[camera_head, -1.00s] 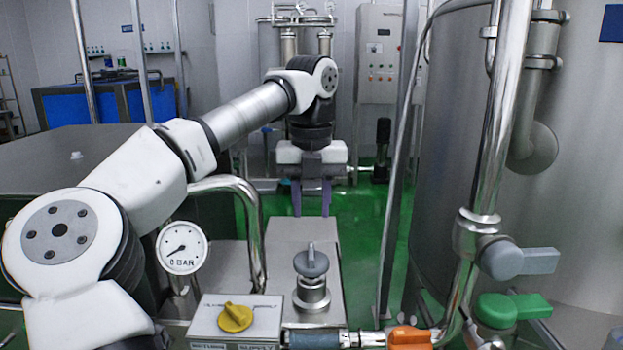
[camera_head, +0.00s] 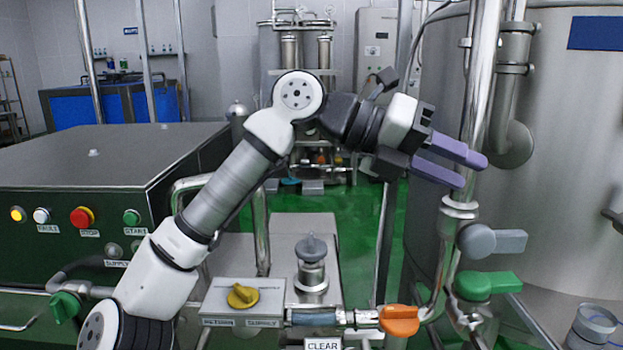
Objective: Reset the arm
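My arm rises from the lower left, bends at its elbow, and reaches right. My gripper (camera_head: 472,171) is at the right of the picture, with its purple fingers pointing right and slightly down. A gap shows between the two fingers, and nothing is held between them. The fingers overlap the steel pipe (camera_head: 485,85) in the picture; whether they touch it I cannot tell.
A large steel tank (camera_head: 565,130) stands at the right. Below my gripper are a grey valve handle (camera_head: 508,242), a green one (camera_head: 488,283) and an orange one (camera_head: 399,320). A yellow knob (camera_head: 242,295) sits on a box. A button cabinet (camera_head: 110,165) stands left.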

